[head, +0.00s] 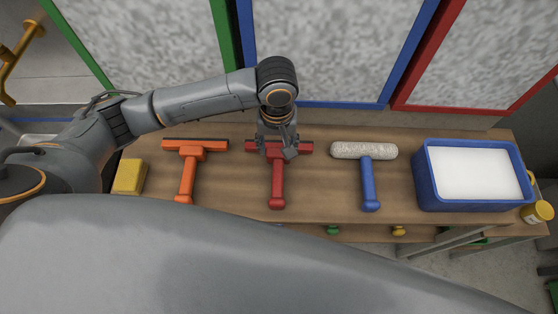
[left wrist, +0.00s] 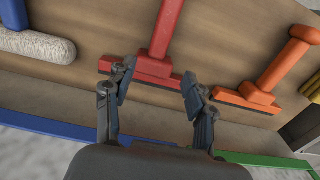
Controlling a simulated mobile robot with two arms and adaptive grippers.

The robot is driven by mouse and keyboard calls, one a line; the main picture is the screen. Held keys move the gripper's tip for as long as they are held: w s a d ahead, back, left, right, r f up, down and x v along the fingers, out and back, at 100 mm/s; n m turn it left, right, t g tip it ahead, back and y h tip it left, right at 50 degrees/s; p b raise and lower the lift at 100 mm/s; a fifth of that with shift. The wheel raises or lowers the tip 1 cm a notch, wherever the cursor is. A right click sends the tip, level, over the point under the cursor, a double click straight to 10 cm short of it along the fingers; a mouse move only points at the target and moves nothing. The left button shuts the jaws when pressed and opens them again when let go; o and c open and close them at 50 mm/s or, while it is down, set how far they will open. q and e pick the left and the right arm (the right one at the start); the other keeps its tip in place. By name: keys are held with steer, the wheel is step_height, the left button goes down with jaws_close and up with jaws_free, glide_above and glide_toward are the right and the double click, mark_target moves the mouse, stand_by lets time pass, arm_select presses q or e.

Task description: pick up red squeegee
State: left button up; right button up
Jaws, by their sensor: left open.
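The red squeegee (head: 277,185) lies on the wooden table, its handle toward me and its wide head at the far end. It also shows in the left wrist view (left wrist: 162,35), with its head (left wrist: 150,68) near the fingertips. My left gripper (head: 277,150) is above the squeegee's head and hides part of it. In the left wrist view the fingers (left wrist: 158,85) are spread apart, one to each side of the middle of the head, with nothing held. I cannot tell how high the fingertips are above the table. My right gripper is not in view.
An orange squeegee (head: 187,175) and a yellow sponge (head: 130,176) lie left of the red one. A paint roller with a blue handle (head: 370,185) and a blue tray (head: 428,190) of white content are to the right. Framed panels stand behind the table (head: 320,200).

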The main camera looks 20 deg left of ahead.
mark_target(278, 162)
arm_select(q)
steer(key=f, duration=0.5)
steer(key=f+p, duration=0.1)
steer(key=f, duration=0.4)
steer(key=shift+w+d, duration=0.1)
steer(key=shift+w, duration=0.1)
steer(key=shift+r, duration=0.1)
jaws_close()
